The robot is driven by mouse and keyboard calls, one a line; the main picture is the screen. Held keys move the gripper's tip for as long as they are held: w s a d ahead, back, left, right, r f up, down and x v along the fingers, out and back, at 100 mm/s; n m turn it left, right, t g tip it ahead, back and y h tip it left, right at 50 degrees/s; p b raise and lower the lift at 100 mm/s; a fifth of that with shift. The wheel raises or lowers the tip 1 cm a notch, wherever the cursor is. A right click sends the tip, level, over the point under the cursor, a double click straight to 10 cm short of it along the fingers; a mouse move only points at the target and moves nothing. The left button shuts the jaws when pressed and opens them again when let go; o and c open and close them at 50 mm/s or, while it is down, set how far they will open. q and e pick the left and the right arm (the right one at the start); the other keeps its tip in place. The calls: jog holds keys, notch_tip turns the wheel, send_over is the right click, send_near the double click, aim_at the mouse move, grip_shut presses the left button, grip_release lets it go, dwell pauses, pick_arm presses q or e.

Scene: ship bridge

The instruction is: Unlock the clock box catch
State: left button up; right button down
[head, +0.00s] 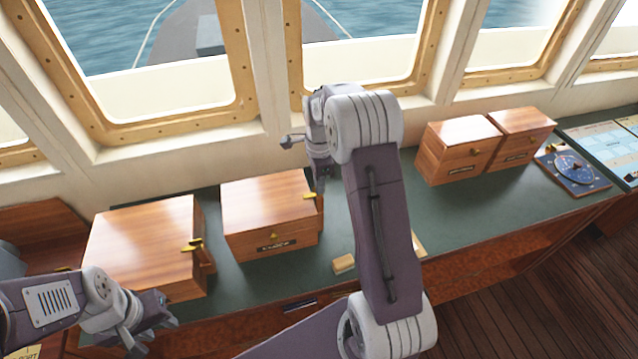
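Two wooden boxes on the green counter carry brass catches, and I cannot read which one is the clock box. The left box (140,240) has a brass catch (192,245) at its right front edge. The middle box (265,205) has a brass catch (312,196) at its right side, plus a small knob and a dark label on its front. My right gripper (306,163) is above and behind the middle box's right back corner, its fingers apart and empty. My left gripper (148,325) is low at the left, in front of the left box; its fingertips are unclear.
Two smaller wooden boxes (468,148) (520,138) stand further right, beside a blue compass-like instrument (572,168) and a chart (605,150). A small wooden block (344,263) lies at the counter's front. My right arm hides the counter's middle. Windows rise behind.

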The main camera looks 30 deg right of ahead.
jog(key=shift+n, duration=0.3)
jog(key=n+p, duration=0.1)
jog(key=n, duration=0.1)
jog(key=shift+r+n, duration=0.1)
jog(key=shift+n, duration=0.3)
jog(key=n+p, duration=0.1)
jog(key=n, duration=0.4)
jog(key=shift+p, duration=0.3)
jog(key=n, duration=0.5)
jog(key=shift+p, duration=0.4)
jog(key=shift+n+p, duration=0.3)
jog(key=shift+n, duration=1.9)
jog(key=c, duration=1.6)
grip_release()
